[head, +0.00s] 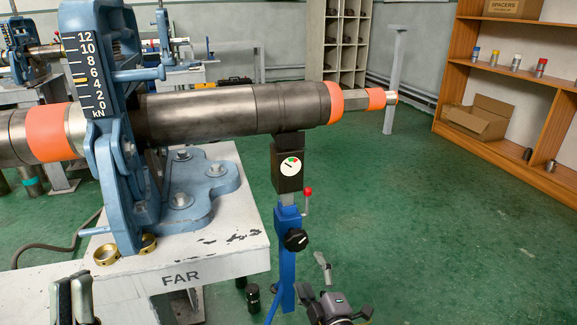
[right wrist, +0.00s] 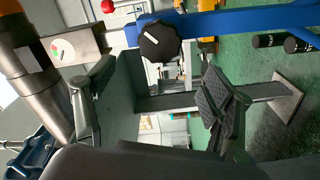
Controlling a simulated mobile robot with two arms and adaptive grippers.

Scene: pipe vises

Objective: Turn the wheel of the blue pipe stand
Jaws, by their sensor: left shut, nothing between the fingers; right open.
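The blue pipe stand (head: 287,262) rises from the floor at the table's right end. Its wheel, a black knob with a white mark (head: 296,240), faces me on the blue post. The knob also shows in the right wrist view (right wrist: 158,42), at the top between the fingers and beyond them. My right gripper (head: 335,296) is open, low and right of the knob, apart from it. In the right wrist view its fingers (right wrist: 160,88) are spread with nothing held. My left gripper (head: 74,284) is shut and empty at the bottom left, in front of the table.
A long grey pipe (head: 200,113) with orange bands passes through the blue vise (head: 118,140) and rests on the stand's head with its dial (head: 289,167). A red-balled lever (head: 308,192) juts from the stand. Brass rings (head: 107,254) lie on the white table (head: 215,262). Green floor is clear at right.

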